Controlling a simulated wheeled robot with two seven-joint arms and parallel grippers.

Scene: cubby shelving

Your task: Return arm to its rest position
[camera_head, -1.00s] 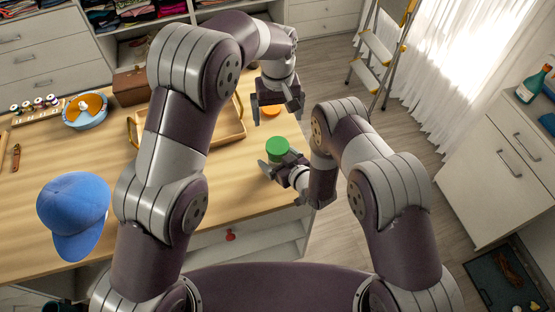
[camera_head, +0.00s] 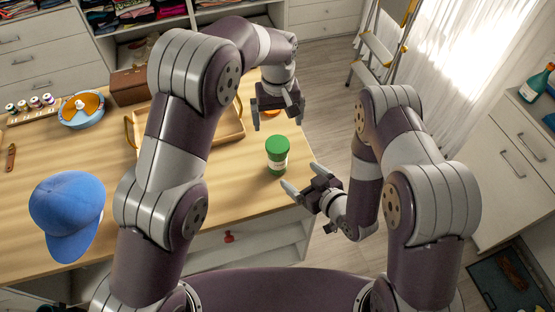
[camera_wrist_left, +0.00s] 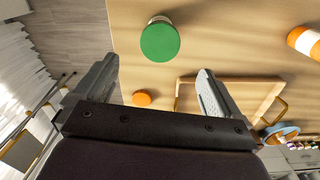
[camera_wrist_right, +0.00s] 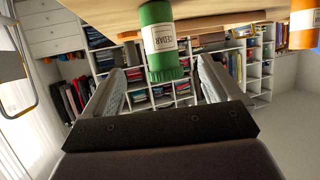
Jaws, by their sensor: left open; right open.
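My right gripper (camera_head: 304,180) is open and empty at the table's right edge, right of and nearer to me than the green-lidded jar (camera_head: 277,155). The jar stands upright on the wooden table, apart from the fingers. In the right wrist view the jar (camera_wrist_right: 158,40), labelled CEDAR, shows beyond the open fingers (camera_wrist_right: 162,85). My left gripper (camera_head: 278,118) is open, pointing down above the table's far right part, with an orange lid (camera_head: 270,112) partly hidden behind it. In the left wrist view the green lid (camera_wrist_left: 160,42) and orange lid (camera_wrist_left: 142,98) lie apart from the fingers (camera_wrist_left: 152,90).
A wooden tray (camera_head: 236,130) lies behind my left arm. A blue cap (camera_head: 68,205), a blue bowl (camera_head: 82,112) and a brown box (camera_head: 130,86) are on the table's left side. A stepladder (camera_head: 375,60) stands back right. Open floor lies right of the table.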

